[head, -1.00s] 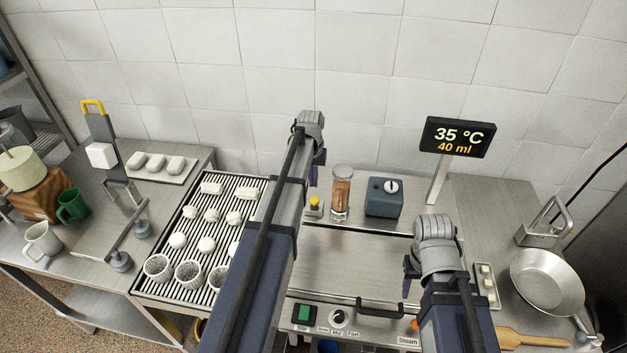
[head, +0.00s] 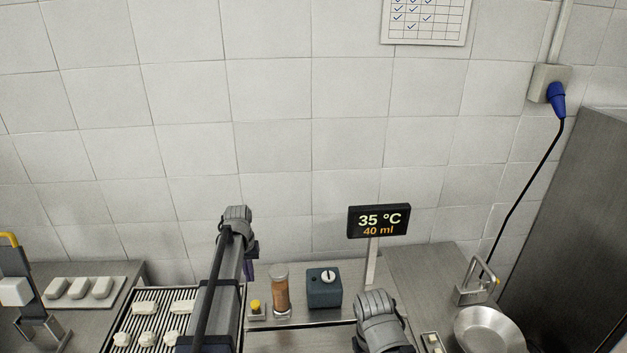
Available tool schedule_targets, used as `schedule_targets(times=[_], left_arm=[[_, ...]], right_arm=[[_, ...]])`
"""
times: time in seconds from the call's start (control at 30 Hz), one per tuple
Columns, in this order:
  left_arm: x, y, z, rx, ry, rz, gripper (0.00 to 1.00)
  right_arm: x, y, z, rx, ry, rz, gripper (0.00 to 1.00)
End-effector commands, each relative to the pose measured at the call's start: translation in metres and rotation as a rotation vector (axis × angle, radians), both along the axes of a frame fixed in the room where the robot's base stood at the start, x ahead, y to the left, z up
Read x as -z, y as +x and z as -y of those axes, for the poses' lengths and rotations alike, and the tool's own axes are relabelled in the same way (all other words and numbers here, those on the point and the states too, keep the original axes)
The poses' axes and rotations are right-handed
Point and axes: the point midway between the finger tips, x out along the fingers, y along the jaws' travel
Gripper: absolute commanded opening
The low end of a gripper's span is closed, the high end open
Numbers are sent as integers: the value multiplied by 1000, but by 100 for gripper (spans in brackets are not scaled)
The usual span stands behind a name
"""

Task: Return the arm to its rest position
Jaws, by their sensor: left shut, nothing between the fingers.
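My left arm rises from the bottom edge in the head view, with its grey wrist upright in front of the wall tiles. My left gripper (head: 248,270) hangs behind the wrist, beside the spice-coloured glass jar (head: 281,292); only a small purple-dark part shows. It is shut and empty. My right arm's grey wrist shows at the bottom, in front of the counter. My right gripper is mostly hidden below the wrist and cut off by the frame's lower edge, so its jaws cannot be made out.
A slatted rack (head: 122,323) with white pieces lies at left. A blue-grey dial box (head: 324,292), a yellow button (head: 255,306) and a display (head: 379,220) reading 35 °C and 40 ml stand at the back. A steel pan (head: 487,331) is at right.

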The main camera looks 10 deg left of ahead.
Motion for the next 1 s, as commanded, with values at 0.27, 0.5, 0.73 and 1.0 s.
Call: schedule_targets(times=[0.27,0.5,0.73,1.0], left_arm=[[54,-74,115,192,32,-33,0],[102,-172,209,415,82,-68,0],[125,-232,245,547,116,-84,0],[127,-243,252,576,125,-87,0]], right_arm=[[54,0,0,-4,-1,0,50],[102,0,0,-9,-1,1,50],[126,0,0,-12,-2,1,50],[128,0,0,-13,-2,0,50]])
